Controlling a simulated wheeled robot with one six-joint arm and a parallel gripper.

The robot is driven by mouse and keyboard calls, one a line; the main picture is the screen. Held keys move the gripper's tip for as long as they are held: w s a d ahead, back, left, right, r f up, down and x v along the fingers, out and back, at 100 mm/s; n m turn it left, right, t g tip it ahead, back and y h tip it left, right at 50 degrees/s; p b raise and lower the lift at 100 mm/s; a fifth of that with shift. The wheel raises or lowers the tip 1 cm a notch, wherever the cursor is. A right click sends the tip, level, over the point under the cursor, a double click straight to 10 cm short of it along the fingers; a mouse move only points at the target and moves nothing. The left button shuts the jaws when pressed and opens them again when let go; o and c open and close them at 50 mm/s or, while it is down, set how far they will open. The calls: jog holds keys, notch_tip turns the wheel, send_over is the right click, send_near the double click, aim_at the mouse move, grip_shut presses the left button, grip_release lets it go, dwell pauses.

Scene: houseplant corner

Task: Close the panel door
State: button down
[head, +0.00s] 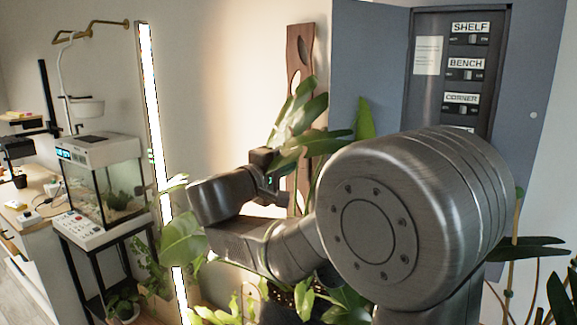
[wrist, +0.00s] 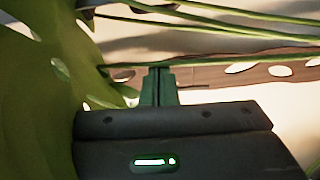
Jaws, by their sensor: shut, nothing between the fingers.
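The wall panel (head: 425,98) stands open at the upper right of the head view, showing a dark inside with labelled switches. What appears to be its blue-grey door (head: 532,70) is swung out to the right, with a small pale round knob near its outer edge. My gripper (head: 268,160) is left of the panel and lower, among plant leaves, apart from the door. In the wrist view my gripper (wrist: 160,85) has its fingers together with nothing between them. The wrist view does not show the panel or door. My arm hides the panel's lower part.
Large green leaves (head: 300,115) surround my gripper, and leaf and stems are close in the wrist view. A wooden slat with holes (head: 298,50) stands on the wall behind. A bright light strip (head: 150,100) and a glass tank (head: 120,190) stand left. More leaves (head: 525,250) are lower right.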

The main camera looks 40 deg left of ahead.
jog(key=w+d+p, duration=0.2)
jog(key=w+d, duration=0.2)
jog(key=w, duration=0.2)
dwell(0.3)
